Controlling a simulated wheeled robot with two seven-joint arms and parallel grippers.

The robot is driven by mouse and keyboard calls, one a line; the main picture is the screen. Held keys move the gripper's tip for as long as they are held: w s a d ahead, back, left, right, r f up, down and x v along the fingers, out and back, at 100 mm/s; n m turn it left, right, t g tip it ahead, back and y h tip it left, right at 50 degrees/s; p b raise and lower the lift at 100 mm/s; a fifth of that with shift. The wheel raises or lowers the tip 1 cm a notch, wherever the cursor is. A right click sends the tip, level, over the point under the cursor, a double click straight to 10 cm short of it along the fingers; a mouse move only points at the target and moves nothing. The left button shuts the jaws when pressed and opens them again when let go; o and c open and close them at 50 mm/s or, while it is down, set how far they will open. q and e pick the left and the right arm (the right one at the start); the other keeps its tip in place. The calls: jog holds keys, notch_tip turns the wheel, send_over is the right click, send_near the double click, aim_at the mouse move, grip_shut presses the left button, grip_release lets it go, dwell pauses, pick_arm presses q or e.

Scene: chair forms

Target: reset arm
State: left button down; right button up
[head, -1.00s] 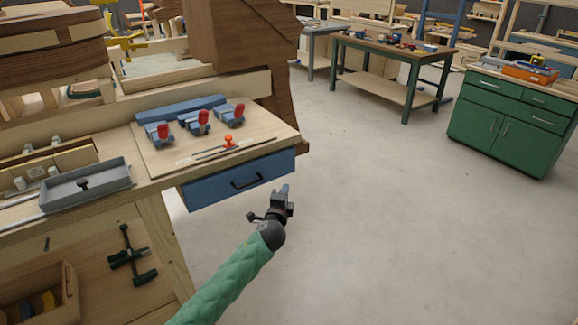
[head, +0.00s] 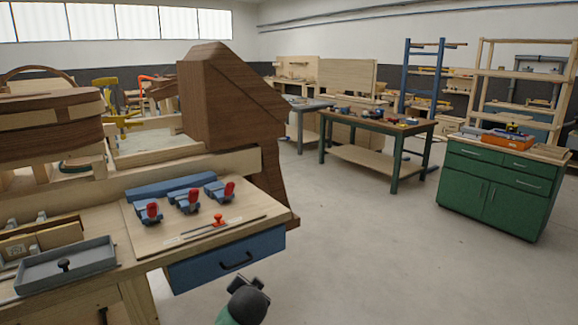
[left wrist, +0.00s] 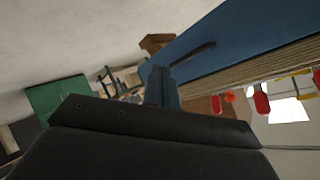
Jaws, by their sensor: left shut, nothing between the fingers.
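My left gripper (head: 238,284) is low in the head view, just below the front of the blue drawer (head: 205,272), with much of it hidden behind the dark wrist. In the left wrist view my left gripper (left wrist: 161,88) shows its bluish fingers together and empty. The blue drawer front (left wrist: 235,35) and its black handle (left wrist: 193,55) fill the upper right of that view. The fingers appear close to the drawer, but I cannot tell the exact gap. My right gripper is in neither view.
The wooden workbench (head: 150,262) stands at left, holding a grey tray (head: 85,270) and red-handled blue tools (head: 188,201). A dark wooden form (head: 225,100) rises behind. A green cabinet (head: 490,190) and a green-legged table (head: 380,130) stand back right. Floor at right is clear.

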pick_arm(q)
jog(key=s+a+f+n+g+h, duration=0.1)
jog(key=s+f+g, duration=0.2)
jog(key=s, duration=1.2)
jog(key=s+a+f+n+g+h, duration=0.1)
jog(key=s+f+n+g, duration=0.1)
jog(key=s+f, duration=0.8)
jog(key=s+a+f+n+g+h, duration=0.1)
jog(key=s+f+g, duration=0.3)
jog(key=s, duration=1.6)
notch_tip(320, 180, down, 3)
jog(key=shift+s+a+f+n+g, duration=0.1)
jog(key=shift+s+a+n+g, duration=0.2)
jog(key=shift+a+n+g, duration=0.15)
jog(key=shift+a, duration=0.2)
